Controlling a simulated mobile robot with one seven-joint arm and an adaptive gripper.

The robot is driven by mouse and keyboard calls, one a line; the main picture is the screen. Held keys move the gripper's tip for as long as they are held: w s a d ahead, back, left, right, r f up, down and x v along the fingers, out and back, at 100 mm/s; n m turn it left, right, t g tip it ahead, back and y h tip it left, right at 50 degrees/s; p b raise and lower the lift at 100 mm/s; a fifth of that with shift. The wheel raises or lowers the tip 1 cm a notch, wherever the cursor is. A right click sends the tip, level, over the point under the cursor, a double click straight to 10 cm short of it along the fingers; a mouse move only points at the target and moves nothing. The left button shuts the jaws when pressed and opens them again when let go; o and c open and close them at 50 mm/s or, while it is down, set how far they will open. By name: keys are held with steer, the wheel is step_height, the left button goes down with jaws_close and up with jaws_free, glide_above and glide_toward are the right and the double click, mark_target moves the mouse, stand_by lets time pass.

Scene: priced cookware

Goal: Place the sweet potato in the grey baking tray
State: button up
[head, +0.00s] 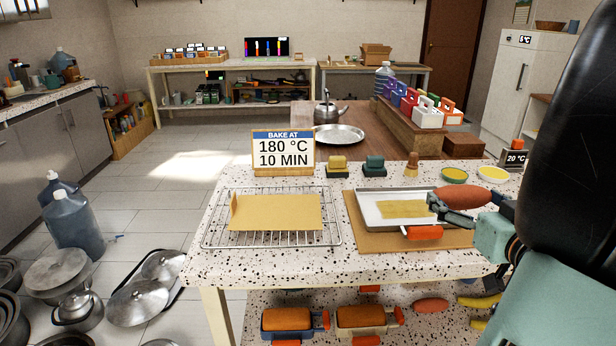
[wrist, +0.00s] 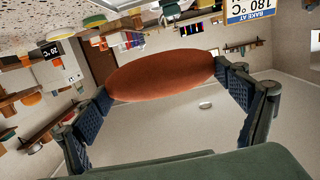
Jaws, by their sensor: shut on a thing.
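My gripper (head: 446,204) is shut on the orange-brown sweet potato (head: 463,196). In the wrist view the sweet potato (wrist: 160,76) spans between the two dark fingers of my gripper (wrist: 165,95). The grey baking tray (head: 367,212), with a tan sheet (head: 402,208) in it, lies on a brown board (head: 372,240) at the right of the speckled table. In the head view the sweet potato overlaps the area at the tray's right end and looks raised above the tabletop. My fingers hide part of the tray's right side.
A wire rack (head: 220,240) with a tan sheet (head: 276,213) lies left of the tray. A bake sign (head: 283,152) stands behind the rack. Yellow and teal blocks and small bowls (head: 454,175) line the back. An orange object (head: 424,233) shows at the tray's front edge.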

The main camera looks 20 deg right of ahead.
steer(key=w+f+b, duration=0.1)
steer(key=w+f, duration=0.2)
steer(key=w, duration=0.1)
steer(key=w+f+b, duration=0.1)
steer(key=w+f, duration=0.2)
steer(key=w, duration=0.1)
steer(key=w+f+b, duration=0.2)
steer(key=w, duration=0.3)
steer(key=shift+d+f, duration=0.2)
steer(key=shift+f, duration=0.2)
steer(key=shift+w+f, duration=0.25)
steer(key=shift+f, duration=0.2)
steer(key=shift+w+f+b, duration=0.1)
steer(key=shift+f+b, duration=0.65)
steer(key=shift+f, duration=0.85)
steer(key=shift+f, duration=0.2)
steer(key=o, duration=1.1)
